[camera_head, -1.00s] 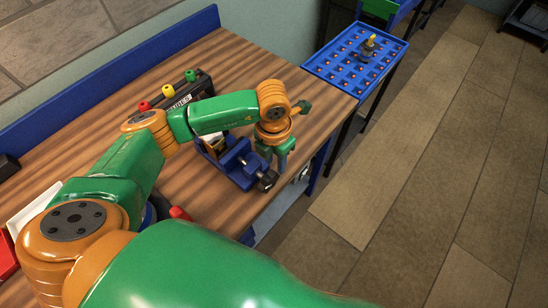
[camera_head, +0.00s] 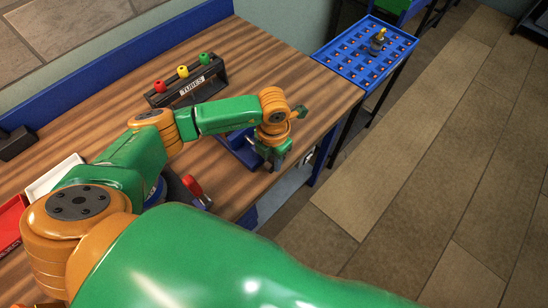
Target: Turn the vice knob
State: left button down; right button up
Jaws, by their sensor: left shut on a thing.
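The blue vice (camera_head: 238,153) is fixed near the front edge of the wooden workbench, mostly covered by my left arm. My left gripper (camera_head: 274,163) points down at the front end of the vice. Its fingers are shut around the vice knob, which they and the wrist hide almost fully. My right gripper is not in view.
A red-handled tool (camera_head: 193,187) lies near the bench edge. A white tray (camera_head: 52,176) is at left. A blue pegboard tray (camera_head: 345,62) stands beyond the bench; the floor at right is clear.

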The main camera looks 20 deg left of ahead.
pick_arm(q)
jog(key=shift+d, duration=0.1)
jog(key=shift+w+f+b, duration=0.15)
jog(key=shift+b, duration=0.15)
jog(key=g+b, duration=0.1)
jog(key=b, duration=0.1)
jog(key=g+b, duration=0.1)
jog(key=b, duration=0.2)
jog(key=f+g+y+b, duration=0.1)
jog(key=b, duration=0.2)
jog(key=shift+w+d+g, duration=0.15)
jog(key=shift+w+g, duration=0.2)
jog(key=shift+g, duration=0.05)
jog(key=shift+r+g+y+b, duration=0.3)
jog(key=shift+r+g+b, duration=0.2)
jog(key=shift+b, duration=0.1)
jog(key=shift+r, duration=0.1)
jog(key=c, duration=0.9)
grip_release()
jog(key=shift+w, duration=0.1)
jog(key=shift+c, duration=0.2)
jog(key=shift+o, duration=1.3)
jog(key=shift+w, duration=0.1)
jog(key=shift+w+d, duration=0.1)
jog(key=shift+w, duration=0.05)
